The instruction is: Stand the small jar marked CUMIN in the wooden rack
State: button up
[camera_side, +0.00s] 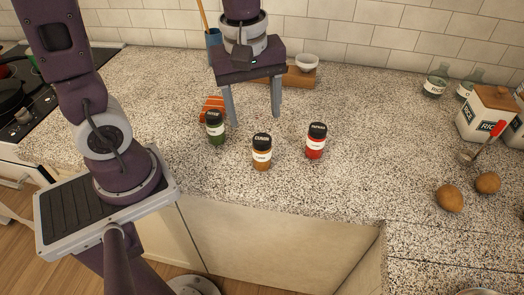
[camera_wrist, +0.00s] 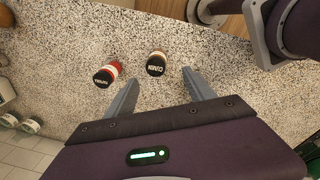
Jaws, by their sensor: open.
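The CUMIN jar (camera_side: 262,153) has a black lid, a white label and orange-brown contents. It stands upright near the counter's front edge, between a green jar (camera_side: 215,129) on the left and a red jar (camera_side: 316,143) on the right. In the wrist view the CUMIN lid (camera_wrist: 156,66) shows just beyond the fingertips, beside the red jar (camera_wrist: 107,74). My gripper (camera_side: 256,118) is open and empty, pointing down behind and above the CUMIN jar, apart from it. I cannot identify a wooden rack for certain; a low brown wooden piece (camera_side: 298,79) lies behind my gripper.
An orange striped item (camera_side: 212,104) lies behind the green jar. A white bowl (camera_side: 306,62) is at the wooden piece. At right are a RICE canister (camera_side: 486,117), a red-handled utensil (camera_side: 497,130) and two round brown items (camera_side: 450,198). The middle right counter is clear.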

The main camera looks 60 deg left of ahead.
aim_at(262, 139)
jog(key=f+n, duration=0.1)
jog(key=w+f+n, duration=0.1)
jog(key=f+n+g, duration=0.1)
jog(key=shift+w+d+f, duration=0.15)
jog(key=shift+w+d, duration=0.05)
jog(key=shift+d, duration=0.1)
notch_tip(262, 139, down, 7)
jog(key=shift+w+a, duration=0.15)
grip_shut()
